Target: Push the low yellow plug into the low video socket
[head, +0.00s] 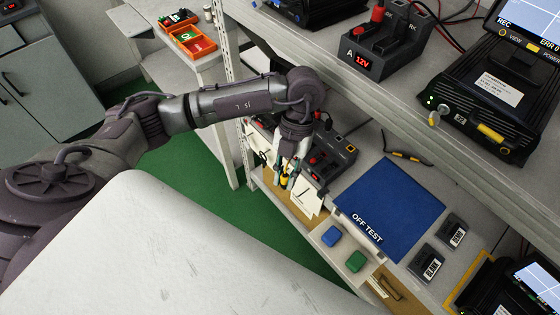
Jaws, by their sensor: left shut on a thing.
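My left gripper (286,178) points down beside the lower shelf, in front of a dark power unit. It is shut on a small yellow and black thing (284,182), which looks like the yellow plug; the fingers hide much of it. A low recorder (496,291) with a lit screen stands at the bottom right, partly cut off by the picture's edge. I cannot make out its video socket. A black lead with yellow parts (407,158) lies on the lower shelf, apart from my gripper. My right gripper is not in view.
The upper shelf holds a 12V unit (384,42) and a recorder (490,95), overhanging the lower shelf. Below are a power unit (330,157), a blue OFF TEST mat (388,198), two dark labelled blocks and a tray (335,258) with blue and green pieces. Green floor lies left.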

